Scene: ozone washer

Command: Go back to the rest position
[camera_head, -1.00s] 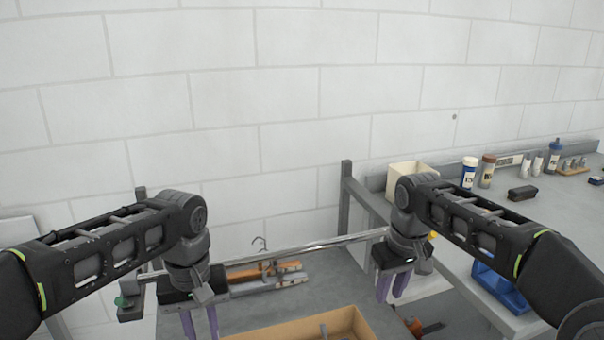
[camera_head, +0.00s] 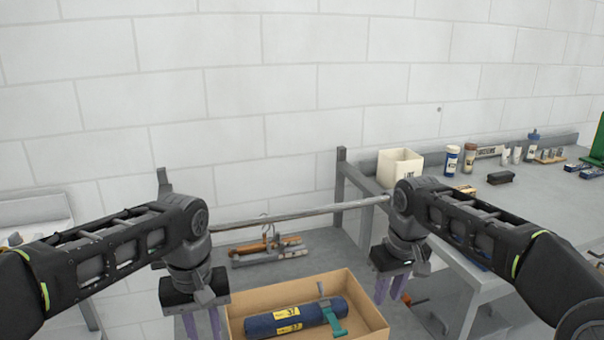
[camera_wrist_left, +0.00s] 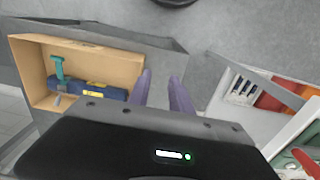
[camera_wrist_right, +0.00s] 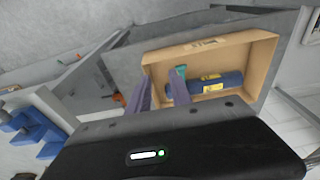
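My right gripper (camera_head: 393,288) hangs pointing down to the right of the cardboard box in the head view. Its two purple fingers are apart and empty; they also show in the right wrist view (camera_wrist_right: 158,95). My left gripper (camera_head: 202,322) points down to the left of the box, its tips cut off by the lower edge. In the left wrist view its purple fingers (camera_wrist_left: 163,90) are apart with nothing between them.
An open cardboard box (camera_head: 375,318) holds a dark blue cylinder (camera_head: 290,318) with yellow labels and a teal-handled tool (camera_head: 333,318). Behind it lie orange and grey clamps (camera_head: 268,250). A grey workbench (camera_head: 540,200) at right carries a cream bin (camera_head: 400,167) and bottles (camera_head: 452,159).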

